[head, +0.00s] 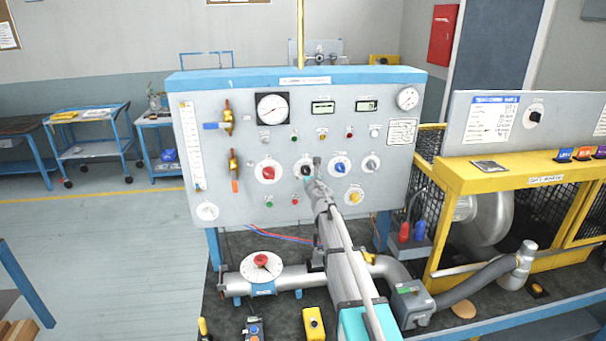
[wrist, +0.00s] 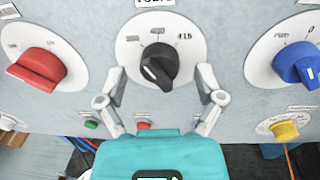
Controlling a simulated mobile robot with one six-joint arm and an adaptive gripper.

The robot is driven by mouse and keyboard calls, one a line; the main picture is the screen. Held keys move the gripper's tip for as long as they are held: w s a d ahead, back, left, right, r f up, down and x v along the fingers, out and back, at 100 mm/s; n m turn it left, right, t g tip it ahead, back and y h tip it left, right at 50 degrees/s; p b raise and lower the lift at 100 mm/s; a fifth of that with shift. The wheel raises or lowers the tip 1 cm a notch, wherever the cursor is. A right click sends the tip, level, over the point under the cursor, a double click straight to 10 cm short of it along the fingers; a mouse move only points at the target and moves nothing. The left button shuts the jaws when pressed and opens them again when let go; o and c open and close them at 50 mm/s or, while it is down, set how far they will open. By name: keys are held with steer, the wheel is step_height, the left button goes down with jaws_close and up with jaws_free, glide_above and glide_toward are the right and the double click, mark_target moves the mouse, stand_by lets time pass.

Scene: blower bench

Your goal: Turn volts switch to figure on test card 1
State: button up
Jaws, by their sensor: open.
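The volts switch is a black knob on a white round dial (wrist: 160,28), under a partly cropped "VOLTS" label. The knob (wrist: 158,66) lies diagonally, with a pale mark on its lower-left side; "415" is printed at the dial's upper right, and other figures are too small to read. My gripper (wrist: 160,74) is open, with one finger on each side of the knob, apart from it. In the head view the knob (head: 306,170) is partly hidden by my gripper (head: 313,168). No card there can be read as test card 1.
A red knob (wrist: 38,66) is left of the volts dial and a blue knob (wrist: 298,64) right; a yellow knob (wrist: 285,130) is lower right. A blue-headed sheet (head: 488,120) is on the right-hand board.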

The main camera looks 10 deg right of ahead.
steer(key=shift+w, duration=0.35)
